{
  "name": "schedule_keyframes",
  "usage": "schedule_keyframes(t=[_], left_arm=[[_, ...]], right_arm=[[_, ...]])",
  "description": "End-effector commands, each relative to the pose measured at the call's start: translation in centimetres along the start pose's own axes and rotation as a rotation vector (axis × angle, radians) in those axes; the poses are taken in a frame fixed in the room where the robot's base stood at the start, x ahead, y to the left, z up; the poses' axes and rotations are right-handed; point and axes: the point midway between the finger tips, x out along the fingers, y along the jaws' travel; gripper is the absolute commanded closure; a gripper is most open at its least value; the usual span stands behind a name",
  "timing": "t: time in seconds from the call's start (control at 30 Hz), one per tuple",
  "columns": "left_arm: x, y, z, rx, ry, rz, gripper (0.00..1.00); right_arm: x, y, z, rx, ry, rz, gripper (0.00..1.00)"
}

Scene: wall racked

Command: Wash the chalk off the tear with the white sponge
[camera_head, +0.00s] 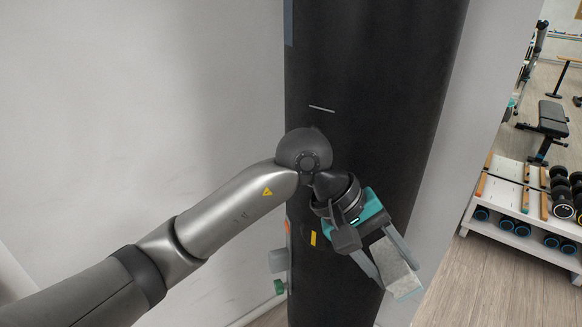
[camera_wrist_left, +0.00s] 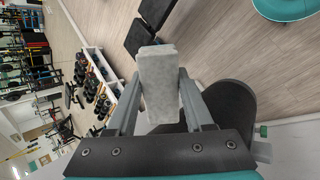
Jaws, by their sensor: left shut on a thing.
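A tall black punching bag (camera_head: 375,90) hangs in front of the pale wall in the head view. A short thin whitish line (camera_head: 321,109) marks its upper front; I cannot tell whether this is the chalk or the tear. My left gripper (camera_head: 390,262) is in front of the bag's lower right side, pointing down and right. It is shut on the white sponge (camera_head: 397,274), a pale grey-white block. The left wrist view shows the sponge (camera_wrist_left: 159,80) between the two fingers. The sponge is well below the whitish line. My right gripper is not in view.
A yellow mark (camera_head: 313,238) is low on the bag, left of my gripper. A white rack with dumbbells (camera_head: 525,215) stands at the right, with a black bench (camera_head: 550,122) behind it. Wooden floor between bag and rack is clear.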

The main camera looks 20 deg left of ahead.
Motion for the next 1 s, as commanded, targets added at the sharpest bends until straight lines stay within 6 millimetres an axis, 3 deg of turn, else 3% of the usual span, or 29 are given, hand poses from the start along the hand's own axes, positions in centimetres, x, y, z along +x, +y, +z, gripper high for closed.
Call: schedule_keyframes(t=[0.03,0.2,0.47,0.67,0.8,1.0], left_arm=[[-0.8,1.1,-0.1,-0.050,0.012,0.074,0.93],[-3.0,3.1,-1.5,-0.188,0.097,0.316,0.93],[-6.8,3.1,-4.7,-0.347,0.284,0.635,0.93],[-10.1,0.5,-7.4,-0.441,0.473,0.844,0.93],[-12.5,-2.8,-9.1,-0.490,0.628,0.969,0.93],[-14.5,-6.1,-10.0,-0.514,0.765,1.061,0.93]], right_arm=[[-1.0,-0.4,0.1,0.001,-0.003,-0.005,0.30],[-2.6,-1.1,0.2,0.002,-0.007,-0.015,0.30],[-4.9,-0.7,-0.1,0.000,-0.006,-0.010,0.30],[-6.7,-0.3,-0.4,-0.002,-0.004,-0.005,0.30],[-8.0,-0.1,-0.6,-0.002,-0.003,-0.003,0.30],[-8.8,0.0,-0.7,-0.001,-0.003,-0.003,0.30]])
